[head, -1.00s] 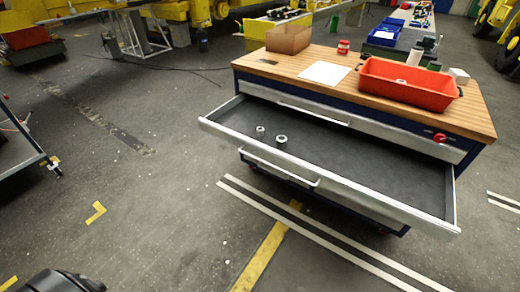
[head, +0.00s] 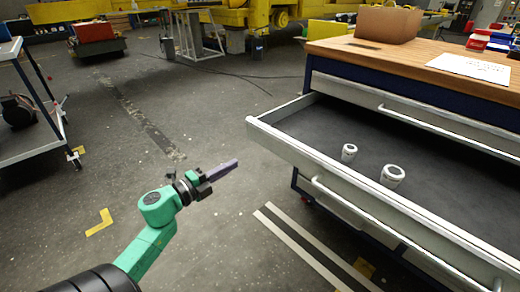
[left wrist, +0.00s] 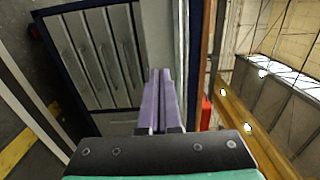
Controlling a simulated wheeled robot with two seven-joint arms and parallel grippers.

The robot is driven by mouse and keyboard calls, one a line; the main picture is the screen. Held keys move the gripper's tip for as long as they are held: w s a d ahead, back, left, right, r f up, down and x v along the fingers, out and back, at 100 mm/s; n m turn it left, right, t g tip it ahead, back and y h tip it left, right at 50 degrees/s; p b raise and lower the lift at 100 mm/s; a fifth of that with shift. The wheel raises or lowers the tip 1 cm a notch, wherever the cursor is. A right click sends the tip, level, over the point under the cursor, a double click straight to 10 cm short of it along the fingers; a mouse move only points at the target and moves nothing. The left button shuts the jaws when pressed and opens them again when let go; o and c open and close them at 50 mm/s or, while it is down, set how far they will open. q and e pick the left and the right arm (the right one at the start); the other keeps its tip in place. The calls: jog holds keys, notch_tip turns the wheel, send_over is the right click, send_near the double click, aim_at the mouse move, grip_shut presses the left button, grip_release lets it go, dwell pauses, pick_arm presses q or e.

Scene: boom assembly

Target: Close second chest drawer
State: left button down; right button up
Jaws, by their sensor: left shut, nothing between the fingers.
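The chest (head: 332,80) stands at the right in the head view, with a wooden top and grey drawer fronts. Its second drawer (head: 345,183) is pulled far out, below the shut top drawer (head: 440,120). Two small metal parts, a smaller one (head: 349,152) and a larger one (head: 392,176), stand inside the open drawer. My left gripper (head: 236,163) is shut and empty, to the left of the drawer's front corner and apart from it. Its purple fingers also show in the left wrist view (left wrist: 161,95), where drawer fronts (left wrist: 95,55) appear turned sideways. My right gripper is out of view.
A cardboard box (head: 388,23) and a white sheet (head: 468,67) lie on the chest top. A grey trolley (head: 50,130) stands at the far left.

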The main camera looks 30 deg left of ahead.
aim_at(271, 143)
pick_arm(q)
jog(key=x, duration=1.3)
jog(key=shift+d+r, duration=0.2)
jog(key=shift+d, duration=0.05)
jog(key=shift+w, duration=0.15)
